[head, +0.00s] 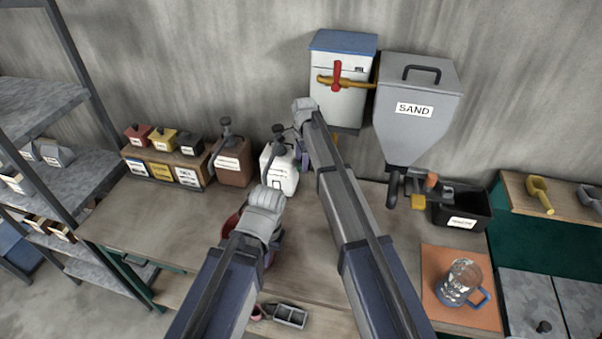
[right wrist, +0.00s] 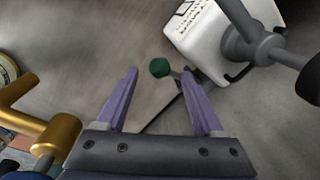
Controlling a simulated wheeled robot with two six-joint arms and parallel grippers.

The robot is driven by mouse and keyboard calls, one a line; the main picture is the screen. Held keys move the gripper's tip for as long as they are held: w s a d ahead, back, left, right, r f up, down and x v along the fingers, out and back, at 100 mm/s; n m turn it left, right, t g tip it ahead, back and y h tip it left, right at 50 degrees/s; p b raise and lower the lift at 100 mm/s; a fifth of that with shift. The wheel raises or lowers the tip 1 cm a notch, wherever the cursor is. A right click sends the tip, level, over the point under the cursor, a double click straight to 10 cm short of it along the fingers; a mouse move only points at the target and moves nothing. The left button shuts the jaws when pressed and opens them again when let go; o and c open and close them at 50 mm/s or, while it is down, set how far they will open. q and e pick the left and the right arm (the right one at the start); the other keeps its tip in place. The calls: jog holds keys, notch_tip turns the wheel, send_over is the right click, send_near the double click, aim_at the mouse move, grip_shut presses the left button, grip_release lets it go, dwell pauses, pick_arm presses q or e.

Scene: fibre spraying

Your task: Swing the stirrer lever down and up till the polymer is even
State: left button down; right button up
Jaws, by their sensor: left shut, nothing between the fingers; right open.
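A white canister (head: 283,174) with a dark fitting on top stands on the bench against the wall; its label is too small to read. In the right wrist view the canister (right wrist: 203,40) is at the upper right. A thin lever with a green knob (right wrist: 160,67) sticks out beside it. My right gripper (right wrist: 160,73) is open, its purple fingers spread either side of the knob in the picture; whether the knob lies between them in depth is unclear. In the head view my right gripper (head: 304,158) is right of the canister. My left gripper (head: 270,238) is shut and empty over the bench, its fingers mostly hidden.
A brown canister (head: 232,162) stands left of the white one. A grey sand hopper (head: 415,105) and blue-topped box (head: 340,85) hang on the wall at right. A red bowl (head: 230,223) is beside my left wrist. A glass jug (head: 460,282) sits on an orange mat (head: 435,260).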

jog(key=f+b, duration=0.2)
jog(key=f, duration=0.1)
jog(key=f+b, duration=0.2)
jog(key=shift+w+a, duration=0.1)
jog(key=shift+w, duration=0.2)
grip_shut()
jog(key=shift+s, duration=0.1)
dwell(1.0)
